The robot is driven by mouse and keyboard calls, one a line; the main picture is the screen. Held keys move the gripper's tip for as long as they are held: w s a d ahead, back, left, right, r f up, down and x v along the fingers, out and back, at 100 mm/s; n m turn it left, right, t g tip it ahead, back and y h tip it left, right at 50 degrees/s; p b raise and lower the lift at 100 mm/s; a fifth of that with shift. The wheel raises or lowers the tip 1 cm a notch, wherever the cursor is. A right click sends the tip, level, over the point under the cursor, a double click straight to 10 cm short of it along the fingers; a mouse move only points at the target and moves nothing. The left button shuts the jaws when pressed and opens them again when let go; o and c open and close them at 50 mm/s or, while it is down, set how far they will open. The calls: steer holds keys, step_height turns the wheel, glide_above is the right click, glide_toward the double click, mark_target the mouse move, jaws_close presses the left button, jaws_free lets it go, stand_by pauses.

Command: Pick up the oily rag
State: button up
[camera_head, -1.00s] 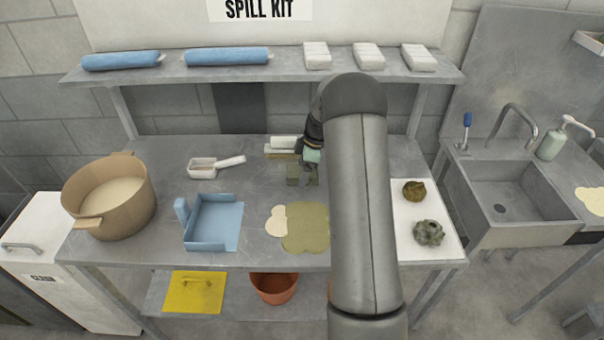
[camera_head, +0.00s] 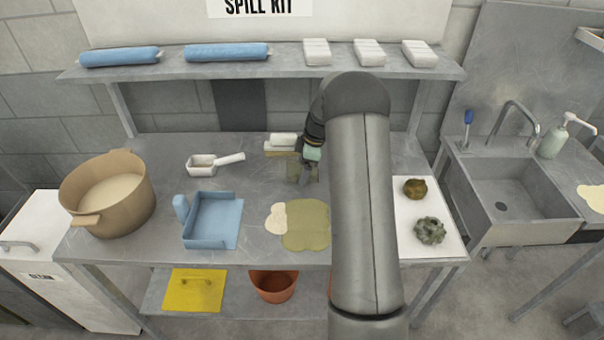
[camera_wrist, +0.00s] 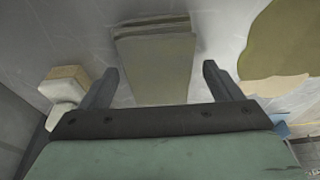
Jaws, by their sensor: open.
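Two crumpled lumps lie on a white mat (camera_head: 449,212) at the table's right: a brown one (camera_head: 414,189) behind and a grey-green one (camera_head: 430,231) in front. The brown one looks most like the oily rag, but I cannot be sure. My gripper (camera_head: 303,176) is left of them, over the middle of the table. In the wrist view my gripper (camera_wrist: 158,85) is open, its fingers apart. A flat, layered olive-grey piece (camera_wrist: 157,62) shows beyond and between the fingers. I cannot tell whether it is folded cloth; contact is unclear.
A brush (camera_head: 283,142) lies behind my gripper. An olive spill (camera_head: 308,225) spreads in front. A blue dustpan (camera_head: 212,220), white scoop (camera_head: 213,164) and brown pot (camera_head: 108,192) stand left. A shelf (camera_head: 290,66) runs above the table's back. A sink (camera_head: 510,200) is at right.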

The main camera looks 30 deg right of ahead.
steer(key=shift+c, duration=0.3)
steer(key=c, duration=1)
steer(key=shift+r, duration=0.15)
